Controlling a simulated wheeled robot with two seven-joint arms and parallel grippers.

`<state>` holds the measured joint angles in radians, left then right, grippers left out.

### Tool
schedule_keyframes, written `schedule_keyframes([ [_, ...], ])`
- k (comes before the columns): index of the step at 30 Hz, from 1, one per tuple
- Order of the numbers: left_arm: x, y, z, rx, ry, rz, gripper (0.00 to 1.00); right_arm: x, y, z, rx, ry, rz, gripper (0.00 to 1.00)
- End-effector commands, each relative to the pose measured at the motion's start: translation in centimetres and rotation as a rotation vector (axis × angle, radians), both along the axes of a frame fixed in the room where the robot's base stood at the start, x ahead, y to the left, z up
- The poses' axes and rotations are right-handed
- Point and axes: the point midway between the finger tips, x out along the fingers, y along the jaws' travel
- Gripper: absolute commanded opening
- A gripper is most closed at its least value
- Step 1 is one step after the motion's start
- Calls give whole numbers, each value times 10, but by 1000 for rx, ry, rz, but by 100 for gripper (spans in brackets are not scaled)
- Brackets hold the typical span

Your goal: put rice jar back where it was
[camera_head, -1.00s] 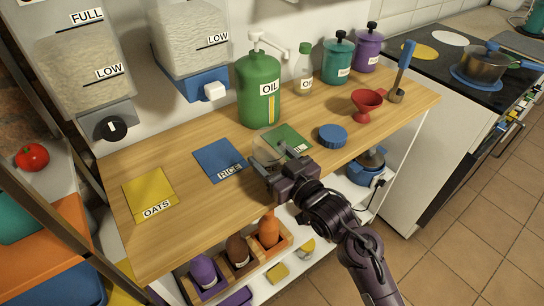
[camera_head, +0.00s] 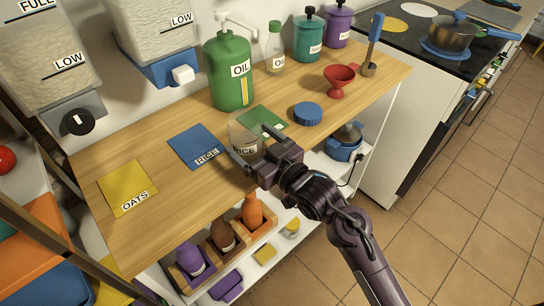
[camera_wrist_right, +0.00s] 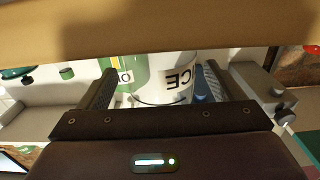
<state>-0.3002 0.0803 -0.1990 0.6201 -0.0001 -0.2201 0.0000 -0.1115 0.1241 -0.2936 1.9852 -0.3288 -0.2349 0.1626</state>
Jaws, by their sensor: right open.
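The rice jar (camera_head: 241,126) is clear with a white RICE label and stands upright on the wooden counter, between the blue RICE mat (camera_head: 195,146) and the green mat (camera_head: 264,117). My right gripper (camera_head: 254,147) is open at the jar, with a finger to either side of it in the head view. In the right wrist view, the jar (camera_wrist_right: 165,72) with its label upside down shows between the two spread fingers; contact cannot be told. The gripper hides the jar's lower part in the head view. My left gripper is not in view.
A green OIL dispenser (camera_head: 231,72) stands behind the jar. A blue lid (camera_head: 307,113) and a red funnel (camera_head: 339,80) are to the right. The yellow OATS mat (camera_head: 128,188) and the RICE mat are bare. Bottles in a wooden rack (camera_head: 226,250) sit below the counter edge.

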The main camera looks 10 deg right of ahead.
Motion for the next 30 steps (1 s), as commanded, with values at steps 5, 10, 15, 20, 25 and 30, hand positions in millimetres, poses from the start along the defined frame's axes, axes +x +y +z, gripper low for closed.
schedule_keyframes([
  [5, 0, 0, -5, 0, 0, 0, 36, -34, -23, -3, -5, 2, 2, 88],
  [10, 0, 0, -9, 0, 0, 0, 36, -62, -43, -2, -5, 2, 4, 88],
  [15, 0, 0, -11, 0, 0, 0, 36, -77, -56, -1, -2, 1, 1, 88],
  [20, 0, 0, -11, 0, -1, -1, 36, -83, -59, 1, -2, -1, 2, 88],
  [25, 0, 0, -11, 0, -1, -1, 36, -83, -59, 1, -1, -1, 2, 88],
  [30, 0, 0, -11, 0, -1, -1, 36, -73, -68, -33, -16, 57, -29, 88],
])
